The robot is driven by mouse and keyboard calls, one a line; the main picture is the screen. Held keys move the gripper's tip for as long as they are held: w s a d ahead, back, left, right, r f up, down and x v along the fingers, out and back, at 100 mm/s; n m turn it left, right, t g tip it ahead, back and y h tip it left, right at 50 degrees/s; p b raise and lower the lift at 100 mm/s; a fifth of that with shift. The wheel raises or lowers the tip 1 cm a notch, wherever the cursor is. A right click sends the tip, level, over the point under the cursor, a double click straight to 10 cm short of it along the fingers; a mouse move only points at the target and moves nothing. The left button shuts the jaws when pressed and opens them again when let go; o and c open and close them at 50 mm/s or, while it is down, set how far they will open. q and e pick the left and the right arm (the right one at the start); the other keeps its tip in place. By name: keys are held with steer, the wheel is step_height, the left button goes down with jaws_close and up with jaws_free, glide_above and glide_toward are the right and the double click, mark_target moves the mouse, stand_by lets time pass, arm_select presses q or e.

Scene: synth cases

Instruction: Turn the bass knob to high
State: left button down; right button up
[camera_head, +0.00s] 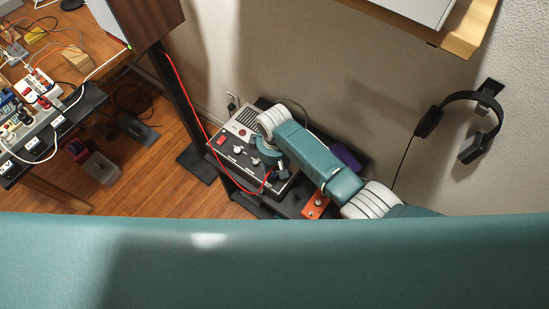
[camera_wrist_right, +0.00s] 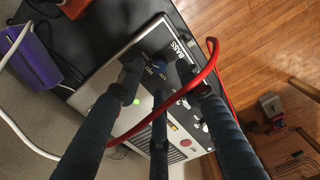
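The amplifier-like unit (camera_head: 229,159), grey with a dark front panel, a red switch and several knobs, stands on a dark stand by the wall. In the right wrist view its panel (camera_wrist_right: 95,88) carries the printed word BASS near a dark knob (camera_wrist_right: 156,70). My right gripper (camera_head: 270,163) is over the unit's right end. In the wrist view its dark fingers (camera_wrist_right: 158,78) reach down around the bass knob, spread apart; contact is not clear. The knob's pointer is too hidden to read. My left gripper is not in view.
A red cable (camera_wrist_right: 182,92) crosses in front of my right fingers; it also shows in the head view (camera_head: 183,88). An orange box (camera_head: 315,207) and a purple object (camera_head: 346,156) are close by. Headphones (camera_head: 474,125) hang on the wall. A cluttered bench (camera_head: 110,45) stands left.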

mark_target(274, 174)
step_height(274, 174, up, 8)
steer(key=shift+r, duration=0.15)
stand_by(0.6)
